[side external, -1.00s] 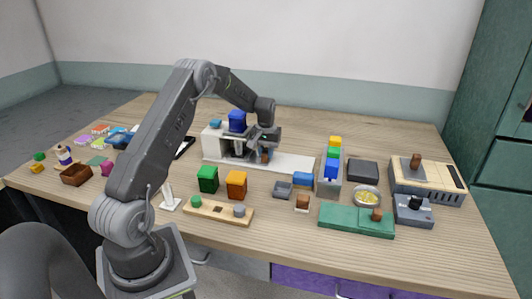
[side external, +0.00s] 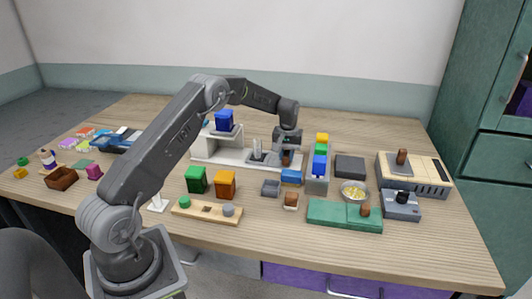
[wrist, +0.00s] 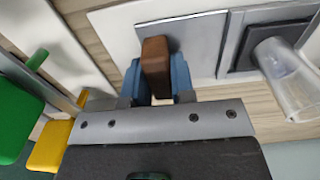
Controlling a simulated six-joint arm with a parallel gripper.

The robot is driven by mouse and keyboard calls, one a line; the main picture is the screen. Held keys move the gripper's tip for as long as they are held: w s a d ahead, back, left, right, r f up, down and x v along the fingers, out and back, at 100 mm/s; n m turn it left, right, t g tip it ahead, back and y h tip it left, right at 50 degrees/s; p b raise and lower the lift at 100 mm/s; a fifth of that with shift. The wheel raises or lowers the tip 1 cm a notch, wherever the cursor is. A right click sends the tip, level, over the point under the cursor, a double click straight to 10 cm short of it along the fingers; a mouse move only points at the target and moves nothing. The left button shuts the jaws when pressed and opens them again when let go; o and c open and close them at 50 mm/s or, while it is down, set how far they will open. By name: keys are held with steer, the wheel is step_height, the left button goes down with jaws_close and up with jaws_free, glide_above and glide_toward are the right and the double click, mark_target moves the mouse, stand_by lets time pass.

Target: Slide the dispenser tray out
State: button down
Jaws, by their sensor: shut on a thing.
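The dispenser is a white housing (side external: 205,149) on a long white base, with a blue block (side external: 224,120) on top. Its grey tray (side external: 270,157) lies on the base to the right of the housing, drawn out from it. A clear cup-like piece (wrist: 290,78) is at a dark square on the tray (wrist: 208,38) in the wrist view. The tray's brown handle (side external: 286,160) is at its right end. My gripper (side external: 287,146) is shut on this handle (wrist: 156,62), with a blue fingertip on each side in the wrist view.
A rack of coloured blocks (side external: 318,172) stands close to the right of the gripper. A blue block (side external: 291,177) lies in front of the handle. Green (side external: 196,180) and orange (side external: 226,184) blocks stand in front of the dispenser. The table behind is mostly clear.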

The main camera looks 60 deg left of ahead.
steer(key=shift+w+d, duration=1)
steer(key=shift+w, duration=0.1)
steer(key=c, duration=1)
jaws_free()
steer(key=shift+o, duration=0.2)
step_height(320, 180, up, 14)
